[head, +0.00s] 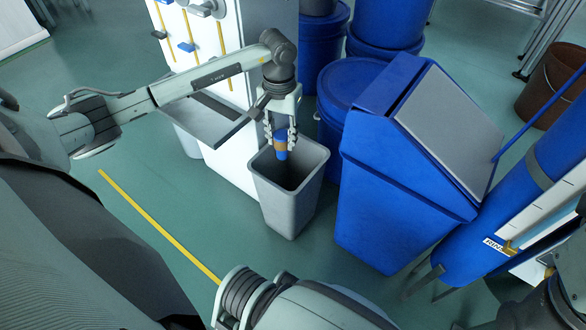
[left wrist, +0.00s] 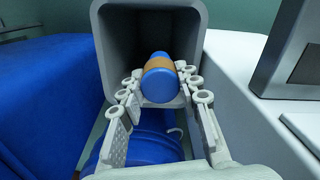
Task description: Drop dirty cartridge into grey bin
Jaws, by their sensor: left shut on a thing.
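The dirty cartridge (head: 281,145), blue with a brown band, is held in my left gripper (head: 281,134). The gripper points down above the open grey bin (head: 287,208), and the cartridge's lower end is at about the height of the bin's mouth. In the left wrist view the cartridge (left wrist: 160,84) sits between the two fingers (left wrist: 160,76), with the bin's dark inside (left wrist: 150,28) behind it. The bin's floor is too dark to make out. My right gripper does not show.
A large blue bin with a grey sloped lid (head: 400,185) stands just right of the grey bin. Blue drums (head: 345,85) stand behind. A white panel cabinet (head: 232,155) with a grey shelf (head: 205,118) is on the left. Green floor in front is clear, with a yellow line (head: 160,228).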

